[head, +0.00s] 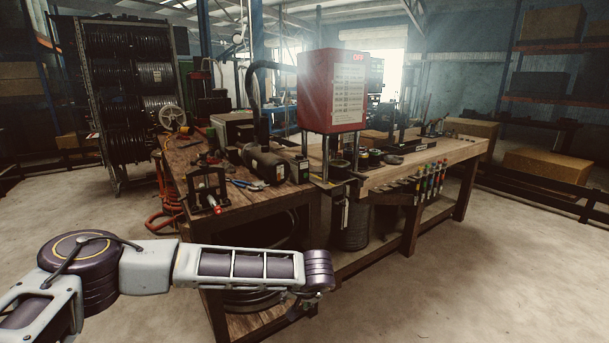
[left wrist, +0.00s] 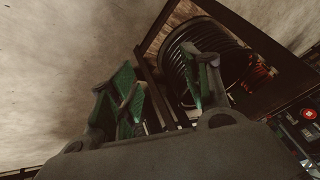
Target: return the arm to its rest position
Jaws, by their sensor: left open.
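My left arm (head: 235,265) reaches in from the left across the lower part of the head view, in front of the workbench. My left gripper (head: 299,306) hangs dark and small below the arm's end, and its fingers are hard to make out there. In the left wrist view its two green-padded fingers (left wrist: 166,88) stand apart, with nothing between them. The gripper is open and empty. The hose crimper (head: 332,92), a red box with a white label, stands on the bench beyond the arm. My right gripper is in neither view.
The wooden workbench (head: 425,165) carries tools and has a lower shelf with coiled hose (left wrist: 215,55). Several hand tools hang along its front edge. A hose rack (head: 125,75) stands at the back left. The floor (head: 500,270) at the right is clear.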

